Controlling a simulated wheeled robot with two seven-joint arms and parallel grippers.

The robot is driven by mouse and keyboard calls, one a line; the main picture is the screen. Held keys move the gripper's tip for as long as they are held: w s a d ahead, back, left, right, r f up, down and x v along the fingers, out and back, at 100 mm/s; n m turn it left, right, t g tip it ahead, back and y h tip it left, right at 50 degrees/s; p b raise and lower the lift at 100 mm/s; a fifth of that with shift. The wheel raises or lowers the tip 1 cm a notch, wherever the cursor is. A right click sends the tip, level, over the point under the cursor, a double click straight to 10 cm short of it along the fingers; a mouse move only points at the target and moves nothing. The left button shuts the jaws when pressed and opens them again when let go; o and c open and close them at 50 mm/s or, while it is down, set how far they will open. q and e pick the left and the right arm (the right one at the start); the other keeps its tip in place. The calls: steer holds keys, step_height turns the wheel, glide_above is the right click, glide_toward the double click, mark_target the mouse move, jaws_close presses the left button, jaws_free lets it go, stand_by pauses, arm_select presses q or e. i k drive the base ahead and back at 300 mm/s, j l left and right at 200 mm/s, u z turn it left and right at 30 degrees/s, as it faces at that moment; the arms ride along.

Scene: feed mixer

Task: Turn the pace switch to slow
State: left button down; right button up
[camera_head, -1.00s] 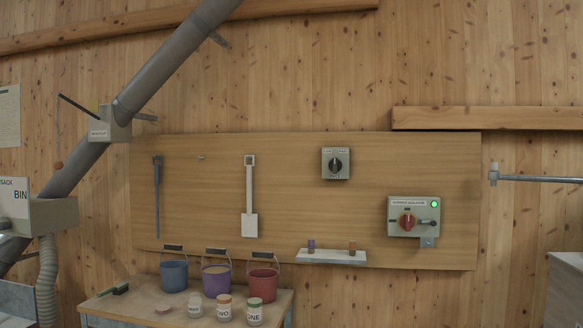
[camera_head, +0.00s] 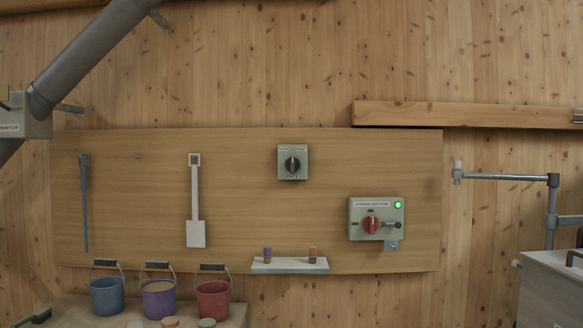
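A small grey switch box (camera_head: 292,162) with a round black knob (camera_head: 292,164) is mounted near the upper middle right of the wooden wall board. Its small lettering is too blurred to read, so I cannot tell which setting the knob points at. Neither of my grippers is in view.
The wooden board (camera_head: 130,220) also holds a blue-grey tool (camera_head: 85,205), a white scraper (camera_head: 195,200) and a small shelf (camera_head: 290,266) with two small pegs. Several buckets stand on a table (camera_head: 232,315) at lower left. A grey cabinet (camera_head: 550,290) and pipe arm (camera_head: 505,177) are at right.

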mark_target(293, 165)
steer(key=i+l+u, duration=0.1)
steer(key=i+l, duration=0.15)
steer(key=i+l+u, duration=0.1)
steer(key=i+l, duration=0.15)
steer(key=l, duration=0.15)
steer(key=i+l+u, duration=0.1)
steer(key=i+l, duration=0.15)
steer(key=i+l+u, duration=0.1)
steer(key=l, duration=0.35)
steer(key=i+l+u, duration=0.1)
steer(key=i+l, duration=0.25)
steer(key=i+l+u, duration=0.1)
steer(key=l, duration=0.35)
steer(key=i+l+u, duration=0.1)
steer(key=i+l, duration=0.15)
steer(key=l, duration=0.2)
